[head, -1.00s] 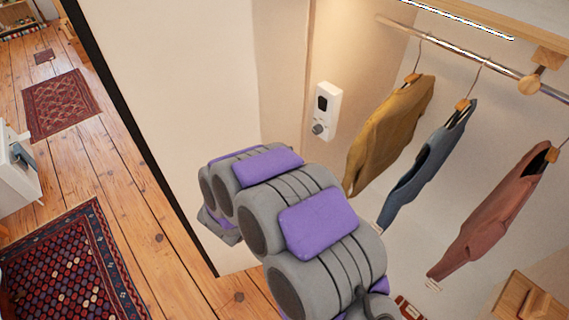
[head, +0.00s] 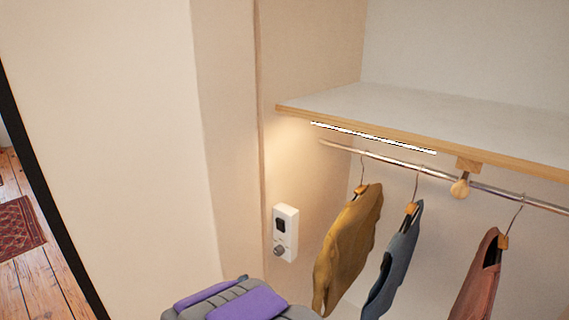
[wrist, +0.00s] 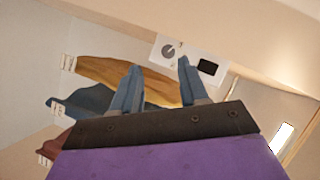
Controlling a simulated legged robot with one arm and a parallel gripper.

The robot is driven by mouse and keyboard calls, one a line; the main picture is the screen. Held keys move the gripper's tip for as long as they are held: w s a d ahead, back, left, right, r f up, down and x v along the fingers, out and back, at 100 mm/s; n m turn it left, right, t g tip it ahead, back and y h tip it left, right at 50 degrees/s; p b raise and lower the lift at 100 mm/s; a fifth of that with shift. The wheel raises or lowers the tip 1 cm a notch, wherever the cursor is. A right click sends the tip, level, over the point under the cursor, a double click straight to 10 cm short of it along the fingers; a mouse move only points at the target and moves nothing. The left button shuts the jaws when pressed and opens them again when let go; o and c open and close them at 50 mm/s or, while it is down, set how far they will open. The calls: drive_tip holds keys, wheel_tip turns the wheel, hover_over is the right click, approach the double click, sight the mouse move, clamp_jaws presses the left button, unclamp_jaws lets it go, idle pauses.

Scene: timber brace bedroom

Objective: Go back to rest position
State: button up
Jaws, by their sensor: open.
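My gripper (wrist: 158,88) shows in the wrist view with its two blue-grey fingers apart and nothing between them. Past the fingertips is a white wall unit with a round grey knob and a dark panel (wrist: 190,56). In the head view, this wall unit (head: 285,232) is fixed to the closet's side wall. My grey and purple arm shows at the bottom edge of the head view; the gripper itself is out of that view.
A mustard garment (head: 347,245), a blue garment (head: 394,268) and a red garment (head: 477,285) hang from a metal rail (head: 400,164). A shelf (head: 440,110) with a lit strip is above. A patterned rug (head: 18,228) lies on the wooden floor at left.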

drive_tip(key=s+d+r+n+g+y+b, duration=0.3)
drive_tip(key=s+r+n+g+y, duration=0.2)
drive_tip(key=s+n+g+y, duration=0.4)
drive_tip(key=s+d+n+g+h, duration=0.2)
drive_tip(key=s+d+n+g, duration=0.1)
drive_tip(key=s+d, duration=0.8)
drive_tip(key=s+d+n+g+h+b, duration=0.1)
drive_tip(key=s+d+n+g+h, duration=0.2)
drive_tip(key=s+d, duration=0.9)
drive_tip(key=s+g, duration=0.1)
drive_tip(key=s, duration=0.3)
drive_tip(key=shift+s+f+n+b, duration=0.3)
drive_tip(key=shift+s, duration=0.1)
